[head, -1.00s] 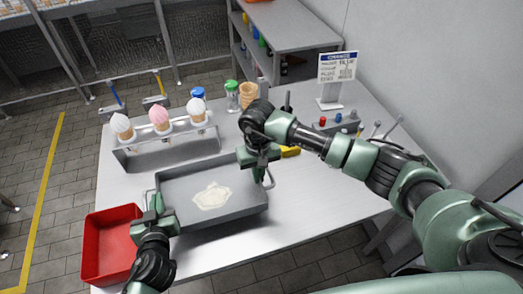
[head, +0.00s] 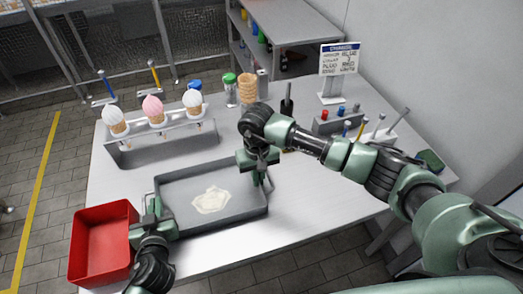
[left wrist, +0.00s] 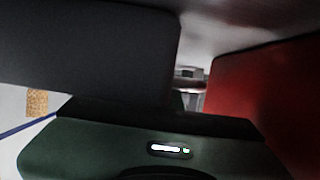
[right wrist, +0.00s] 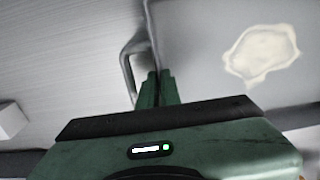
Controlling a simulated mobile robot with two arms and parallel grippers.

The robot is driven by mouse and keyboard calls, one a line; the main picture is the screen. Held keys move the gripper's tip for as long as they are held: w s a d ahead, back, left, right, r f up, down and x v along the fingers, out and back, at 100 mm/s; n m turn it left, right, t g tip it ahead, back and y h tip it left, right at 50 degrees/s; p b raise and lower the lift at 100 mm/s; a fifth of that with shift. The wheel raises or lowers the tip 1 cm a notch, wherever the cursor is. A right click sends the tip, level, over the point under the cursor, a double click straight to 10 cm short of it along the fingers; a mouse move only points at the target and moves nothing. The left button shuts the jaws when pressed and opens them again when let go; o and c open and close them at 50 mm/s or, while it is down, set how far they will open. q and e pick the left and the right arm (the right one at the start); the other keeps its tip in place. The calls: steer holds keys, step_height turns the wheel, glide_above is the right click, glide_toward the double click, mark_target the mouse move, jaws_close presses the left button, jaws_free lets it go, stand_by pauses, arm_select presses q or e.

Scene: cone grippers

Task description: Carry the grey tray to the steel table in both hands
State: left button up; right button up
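The grey tray (head: 236,217), with a pale cream patch (head: 211,200) inside, is level over the near part of the pale metal-topped table (head: 310,220). I cannot tell how far it is off the surface. My left gripper (head: 153,212) is at the tray's left end handle, shut on it; its fingers are hidden in the left wrist view, behind a dark wall. My right gripper (head: 257,172) is at the right end, its fingertips together on the wire handle (right wrist: 128,72) in the right wrist view. The patch (right wrist: 262,52) shows there too.
A red bin (head: 103,245) stands close left of the tray. A rack with several cones (head: 165,152) is behind it. A sign (head: 339,62), a holder with coloured bottles (head: 338,122) and a waffle-cone stack (head: 247,88) stand further back. A grey shelved table (head: 295,35) is beyond.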

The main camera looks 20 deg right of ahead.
arm_select(q)
steer(key=o, duration=0.3)
arm_select(e)
steer(key=o, duration=0.3)
arm_select(q)
steer(key=v, duration=1.1)
steer(key=shift+s+r, duration=0.15)
steer(key=shift+s, duration=0.35)
arm_select(e)
steer(key=shift+r, duration=0.15)
step_height(320, 180, up, 12)
steer(key=shift+f, duration=0.1)
arm_select(q)
steer(key=shift+s, duration=0.1)
arm_select(e)
steer(key=shift+s, duration=0.1)
